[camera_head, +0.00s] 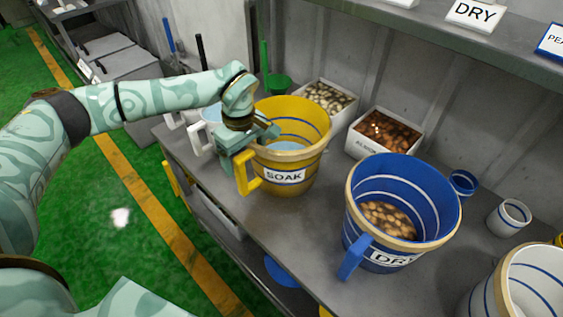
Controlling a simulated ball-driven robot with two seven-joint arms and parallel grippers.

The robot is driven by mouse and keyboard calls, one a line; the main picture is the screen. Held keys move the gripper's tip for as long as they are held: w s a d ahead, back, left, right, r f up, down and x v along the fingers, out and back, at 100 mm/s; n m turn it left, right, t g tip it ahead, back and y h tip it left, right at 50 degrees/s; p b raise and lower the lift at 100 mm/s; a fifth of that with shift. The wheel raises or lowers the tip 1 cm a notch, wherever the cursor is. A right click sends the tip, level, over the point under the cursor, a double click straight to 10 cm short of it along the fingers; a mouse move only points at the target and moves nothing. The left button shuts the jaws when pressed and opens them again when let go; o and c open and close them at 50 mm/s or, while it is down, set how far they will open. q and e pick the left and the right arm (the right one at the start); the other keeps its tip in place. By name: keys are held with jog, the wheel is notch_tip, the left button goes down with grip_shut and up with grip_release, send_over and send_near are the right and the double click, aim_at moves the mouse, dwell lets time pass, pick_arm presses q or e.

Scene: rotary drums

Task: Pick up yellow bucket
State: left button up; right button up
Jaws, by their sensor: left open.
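The yellow bucket (312,168) stands upright on the grey bench, with a SOAK label on its front and a pale bluish content inside. Its yellow handle (243,173) sticks out on the left side. My left gripper (236,152) is open just above and beside the top of this handle, close to the bucket's left rim. I cannot tell whether the fingers touch the handle. My left arm reaches in from the left. My right gripper is not in view.
A blue bucket (423,193) labelled DRY, holding brown pieces, stands right of the yellow one. White boxes of stones (360,143) sit behind. A white bucket (495,290) stands at the lower right, and small cups (508,219) beyond it. A shelf (440,45) overhangs the back.

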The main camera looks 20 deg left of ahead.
pick_arm(q)
jog(key=shift+f, duration=0.8)
grip_shut()
jog(key=shift+w+r, duration=0.15)
jog(key=shift+r, duration=0.1)
